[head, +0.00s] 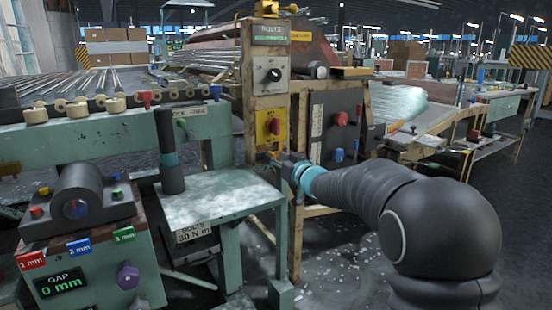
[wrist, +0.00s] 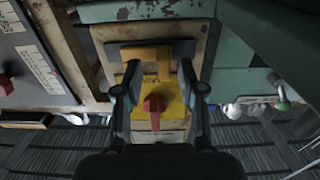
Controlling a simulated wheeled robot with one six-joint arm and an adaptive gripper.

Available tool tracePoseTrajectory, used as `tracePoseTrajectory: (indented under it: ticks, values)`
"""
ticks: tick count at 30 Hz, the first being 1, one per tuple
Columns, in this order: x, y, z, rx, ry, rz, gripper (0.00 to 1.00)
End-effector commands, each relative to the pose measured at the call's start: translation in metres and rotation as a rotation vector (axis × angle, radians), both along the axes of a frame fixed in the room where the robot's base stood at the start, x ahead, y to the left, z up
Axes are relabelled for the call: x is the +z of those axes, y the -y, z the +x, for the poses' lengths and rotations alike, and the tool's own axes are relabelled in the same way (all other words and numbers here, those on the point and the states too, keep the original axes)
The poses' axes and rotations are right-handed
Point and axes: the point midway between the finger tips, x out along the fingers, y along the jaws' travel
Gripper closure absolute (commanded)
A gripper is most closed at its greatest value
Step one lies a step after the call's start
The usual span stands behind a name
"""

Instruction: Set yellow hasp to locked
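My gripper (wrist: 159,70) is open in the wrist view, with its two dark fingers apart on either side of a yellow plate (wrist: 175,97). The plate carries lettering and a red knob (wrist: 154,104). A dull yellow bar (wrist: 150,54), possibly the hasp, lies across the post just past the fingertips; I cannot tell whether it is locked. In the head view my gripper (head: 284,163) is at the post, just below the yellow plate (head: 269,126) with its red knob. My wrist hides part of that spot. Contact with the bar cannot be told.
A grey dial box (head: 271,75) is above the yellow plate on the post. A dark panel (head: 336,125) with red and blue knobs stands to the right. A green bench (head: 220,195) with a dark upright cylinder (head: 168,150) is close on the left.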

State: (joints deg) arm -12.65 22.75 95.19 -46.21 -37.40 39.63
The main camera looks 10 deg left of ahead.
Motion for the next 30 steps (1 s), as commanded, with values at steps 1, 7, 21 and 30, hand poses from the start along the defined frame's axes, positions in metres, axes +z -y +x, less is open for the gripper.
tracePoseTrajectory:
  ticks: [1,7,21,30]
  values:
    - [0.002,0.007,-0.007,-0.002,0.002,0.000,0.60]
    - [0.001,0.033,-0.038,-0.004,0.001,0.000,0.60]
    - [0.001,0.067,-0.082,-0.003,0.001,0.000,0.60]
    - [0.001,0.068,-0.083,-0.002,0.001,0.001,0.60]
